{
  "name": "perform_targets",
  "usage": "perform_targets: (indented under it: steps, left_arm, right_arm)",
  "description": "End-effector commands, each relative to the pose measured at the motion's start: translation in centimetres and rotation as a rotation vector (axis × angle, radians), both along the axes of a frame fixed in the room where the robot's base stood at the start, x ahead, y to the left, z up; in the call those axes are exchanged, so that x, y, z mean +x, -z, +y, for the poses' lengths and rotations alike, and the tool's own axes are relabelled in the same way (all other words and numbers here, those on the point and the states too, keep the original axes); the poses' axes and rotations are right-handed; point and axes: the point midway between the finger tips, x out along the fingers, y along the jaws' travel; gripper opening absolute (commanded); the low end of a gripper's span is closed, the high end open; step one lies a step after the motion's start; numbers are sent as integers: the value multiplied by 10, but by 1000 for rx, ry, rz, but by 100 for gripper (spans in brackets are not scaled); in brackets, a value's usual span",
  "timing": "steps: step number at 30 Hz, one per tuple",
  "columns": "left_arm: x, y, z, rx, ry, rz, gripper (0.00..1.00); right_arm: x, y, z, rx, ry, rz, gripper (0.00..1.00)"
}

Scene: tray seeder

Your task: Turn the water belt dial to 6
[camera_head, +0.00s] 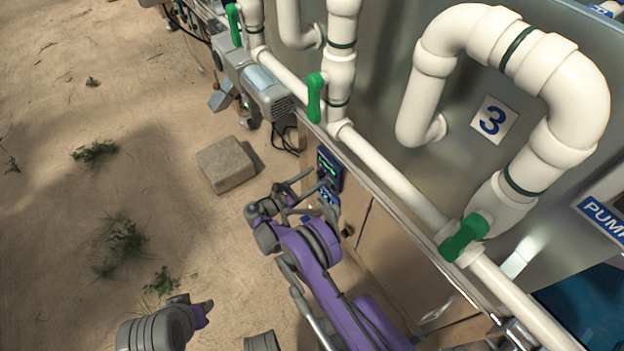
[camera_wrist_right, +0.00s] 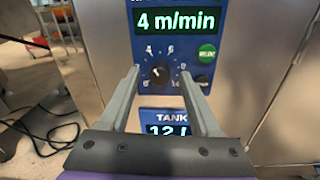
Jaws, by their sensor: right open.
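The water belt dial (camera_wrist_right: 160,74) is a round dark knob on a blue control panel, with a ring of white numbers around it. The display above (camera_wrist_right: 178,22) reads 4 m/min. The knob's pointer is too small to read surely. My right gripper (camera_wrist_right: 159,77) is open, with one finger on each side of the dial in the wrist view; I cannot tell whether they touch it. In the head view my right gripper (camera_head: 314,181) reaches up to the small blue panel (camera_head: 330,163), and the dial is too small to make out there.
A green button (camera_wrist_right: 207,53) sits right of the dial; a TANK display (camera_wrist_right: 167,128) is below. White pipes with green valve handles (camera_head: 465,237) run above the panel. A stone block (camera_head: 226,164) lies on sand to the left.

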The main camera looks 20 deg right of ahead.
Motion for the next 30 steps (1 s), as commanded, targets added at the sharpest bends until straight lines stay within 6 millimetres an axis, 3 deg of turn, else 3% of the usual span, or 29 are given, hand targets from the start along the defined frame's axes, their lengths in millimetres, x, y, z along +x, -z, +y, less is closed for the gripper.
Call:
perform_targets:
  steps: [5, 15, 30]
  left_arm:
    - [0, 0, 0, 0, 0, 0, 40]
    - [0, 0, 0, 0, 0, 0, 40]
    - [1, 8, 0, 0, 0, 3, 40]
  right_arm:
    - [0, 0, 0, 0, 0, 0, 60]
    - [0, 0, 0, 0, 1, 0, 0]
    - [0, 2, 0, 24, 1, -68, 0]
